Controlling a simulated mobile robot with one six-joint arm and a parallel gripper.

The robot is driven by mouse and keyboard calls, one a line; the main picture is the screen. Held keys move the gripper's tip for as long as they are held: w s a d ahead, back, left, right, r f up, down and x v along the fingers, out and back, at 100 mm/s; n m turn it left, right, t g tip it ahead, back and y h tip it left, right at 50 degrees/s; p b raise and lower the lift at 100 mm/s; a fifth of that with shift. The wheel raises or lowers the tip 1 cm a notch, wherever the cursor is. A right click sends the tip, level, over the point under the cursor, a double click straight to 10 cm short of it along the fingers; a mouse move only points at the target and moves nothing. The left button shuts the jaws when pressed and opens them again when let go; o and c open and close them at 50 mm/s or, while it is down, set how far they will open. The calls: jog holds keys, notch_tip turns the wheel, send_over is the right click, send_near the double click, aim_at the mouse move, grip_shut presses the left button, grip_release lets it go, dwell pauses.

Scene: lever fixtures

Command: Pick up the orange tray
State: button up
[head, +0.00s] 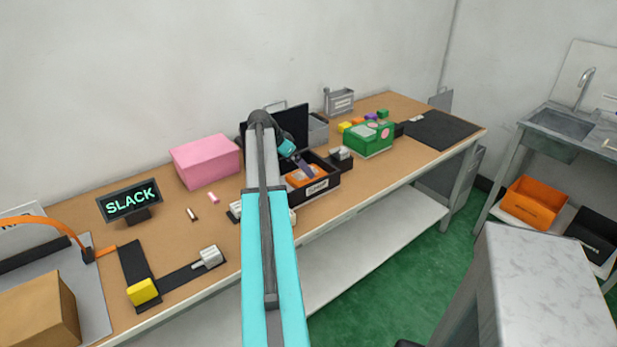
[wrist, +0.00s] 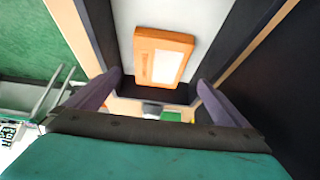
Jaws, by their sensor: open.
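An orange tray-like piece (head: 303,179) with a pale top panel lies inside an open black box (head: 322,186) on the bench. In the wrist view the orange piece (wrist: 142,60) lies flat on the box's light floor, near one dark wall. My gripper (head: 308,172) is open, with its dark purple fingers at the box, over the orange piece. In the wrist view the fingers of my gripper (wrist: 158,82) are spread wide, with nothing between them. The orange piece lies beyond the fingertips and appears apart from them. My gripper partly covers it in the head view.
A pink box (head: 206,160) stands to the left, and a green box (head: 369,138) to the right. A dark upright panel (head: 288,122) stands behind the black box. An orange bin (head: 534,203) sits on the shelf below the sink. Small grey fixtures stand close to the black box.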

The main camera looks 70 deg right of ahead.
aim_at(305, 176)
jog(key=shift+x, duration=0.85)
jog(key=shift+f, duration=0.1)
jog(key=shift+p+x, duration=1)
jog(key=shift+x, duration=1.55)
jog(key=shift+s+a, duration=0.1)
jog(key=shift+a, duration=0.05)
jog(key=c, duration=1.3)
jog(key=shift+a+r+b, duration=0.15)
jog(key=shift+r+b, duration=0.1)
jog(key=shift+b, duration=0.15)
notch_tip(305, 176, up, 11)
jog(key=b, duration=0.2)
jog(key=w+a+b, duration=0.1)
jog(key=w+a, duration=0.2)
jog(key=a, duration=0.2)
jog(key=w+a+b, duration=0.1)
jog(key=w+a, duration=0.3)
jog(key=a, duration=0.2)
jog(key=w+a+b, duration=0.1)
jog(key=w+a, duration=0.2)
jog(key=a, duration=0.2)
jog(key=shift+w+a+b, duration=0.25)
jog(key=shift+w+b, duration=0.05)
jog(key=shift+w, duration=0.1)
